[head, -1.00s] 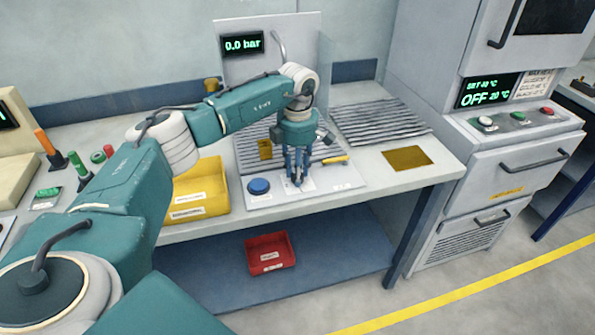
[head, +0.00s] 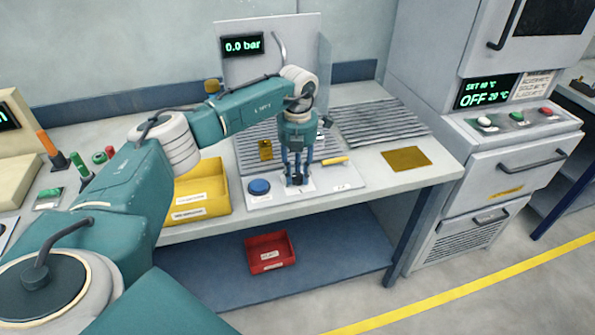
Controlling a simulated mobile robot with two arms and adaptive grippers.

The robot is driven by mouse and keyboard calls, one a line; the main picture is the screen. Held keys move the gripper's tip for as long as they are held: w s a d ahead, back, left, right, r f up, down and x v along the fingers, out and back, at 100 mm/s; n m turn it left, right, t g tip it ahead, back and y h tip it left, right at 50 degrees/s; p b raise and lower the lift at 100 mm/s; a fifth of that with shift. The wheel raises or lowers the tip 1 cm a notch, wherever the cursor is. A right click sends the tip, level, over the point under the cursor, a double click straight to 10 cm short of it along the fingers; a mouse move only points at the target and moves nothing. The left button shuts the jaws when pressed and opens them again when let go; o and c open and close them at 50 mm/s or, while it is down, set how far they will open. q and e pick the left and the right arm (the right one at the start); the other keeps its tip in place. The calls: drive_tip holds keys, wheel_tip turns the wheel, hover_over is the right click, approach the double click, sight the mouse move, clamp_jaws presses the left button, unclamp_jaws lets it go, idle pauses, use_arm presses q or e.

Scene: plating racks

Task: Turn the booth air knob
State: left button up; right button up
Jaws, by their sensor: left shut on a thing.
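My left gripper (head: 297,182) points down over the front panel of the booth (head: 325,188) on the bench, to the right of a blue round button (head: 259,187). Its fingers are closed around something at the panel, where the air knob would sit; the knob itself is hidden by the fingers. The booth display (head: 243,44) on the back plate reads 0.0 bar. My right gripper is not in view.
A yellow-handled tool (head: 335,161) lies just right of the gripper. A yellow bin (head: 202,192) stands to the left, a gold plate (head: 407,159) to the right. A red bin (head: 270,252) sits on the lower shelf. An oven (head: 505,155) stands at right.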

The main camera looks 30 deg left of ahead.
sight(298, 175)
use_arm(q)
drive_tip(key=shift+r+n+p, duration=0.1)
drive_tip(key=shift+n+p, duration=0.25)
drive_tip(key=shift+n, duration=1.95)
drive_tip(key=o, duration=1.1)
drive_tip(key=shift+o, duration=0.2)
wheel_tip(298, 175, up, 12)
